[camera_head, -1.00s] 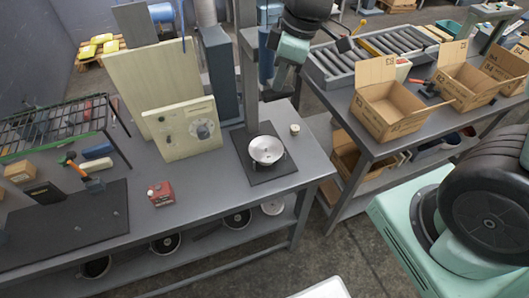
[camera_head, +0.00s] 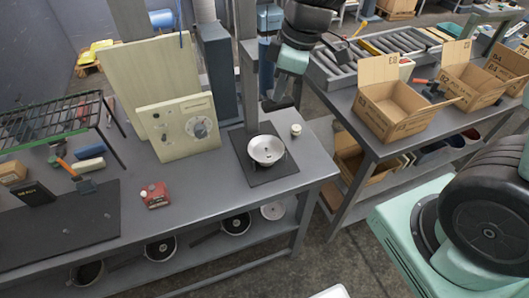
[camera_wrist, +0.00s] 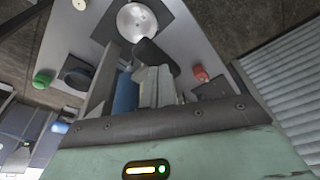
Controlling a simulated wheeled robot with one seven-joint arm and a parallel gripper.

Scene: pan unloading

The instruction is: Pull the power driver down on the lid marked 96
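A round silver lid (camera_head: 266,150) sits on a dark square plate (camera_head: 283,172) at the right end of the near table. It also shows at the top of the wrist view (camera_wrist: 137,22). I cannot read a number on it. My gripper (camera_head: 280,103) hangs above the lid, clearly apart from it, close to the grey upright post (camera_head: 249,80). In the wrist view, pale and dark parts and a blue shape crowd the space in front of my palm. I cannot tell fingers from tool there, and I cannot make out the power driver for certain.
A cream panel with a dial (camera_head: 180,125) stands left of the post. A small red box (camera_head: 155,194) and a small pale round object (camera_head: 296,130) are on the same table. A wire rack (camera_head: 50,125) is at the left. Open cartons (camera_head: 395,108) stand on the right table.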

